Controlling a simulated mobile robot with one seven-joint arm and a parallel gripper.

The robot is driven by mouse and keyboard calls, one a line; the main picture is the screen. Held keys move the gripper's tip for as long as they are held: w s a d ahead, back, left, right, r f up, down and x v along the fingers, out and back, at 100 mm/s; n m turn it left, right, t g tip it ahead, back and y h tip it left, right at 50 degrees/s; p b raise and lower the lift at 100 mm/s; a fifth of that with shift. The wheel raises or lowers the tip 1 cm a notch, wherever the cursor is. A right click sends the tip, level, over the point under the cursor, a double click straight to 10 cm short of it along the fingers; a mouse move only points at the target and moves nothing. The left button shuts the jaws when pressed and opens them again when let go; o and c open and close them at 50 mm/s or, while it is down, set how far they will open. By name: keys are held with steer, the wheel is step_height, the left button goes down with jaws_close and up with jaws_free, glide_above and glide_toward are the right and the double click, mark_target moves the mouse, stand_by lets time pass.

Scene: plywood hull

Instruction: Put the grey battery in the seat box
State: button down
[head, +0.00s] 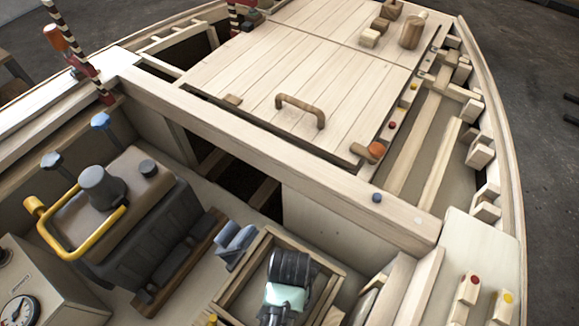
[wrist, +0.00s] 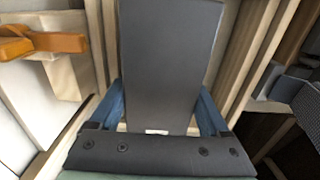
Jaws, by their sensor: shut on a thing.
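The grey battery (wrist: 172,60) is a dark grey slab in the wrist view, standing out ahead of my gripper (wrist: 161,95). The two blue fingers are shut on its sides, and its near end is close to the black palm. In the head view my wrist hangs over an open wooden box (head: 245,266) at the bottom centre, which looks like the seat box. My wrist hides much of the inside of this box. I cannot make out the battery or the fingertips in the head view. Pale wooden rails run along both sides of the battery in the wrist view.
A blue-grey bracket (head: 236,243) stands just left of the box. A dark engine with a yellow handle (head: 100,232) is farther left. A wooden beam (head: 270,160) crosses behind, with a planked hatch (head: 300,75) beyond. An orange handle (wrist: 45,43) sticks out in the wrist view.

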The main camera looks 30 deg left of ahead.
steer(key=shift+f+b, duration=0.35)
steer(key=shift+f, duration=1.2)
steer(key=shift+f, duration=0.15)
jaws_free()
step_height(320, 180, up, 12)
steer(key=p, duration=0.3)
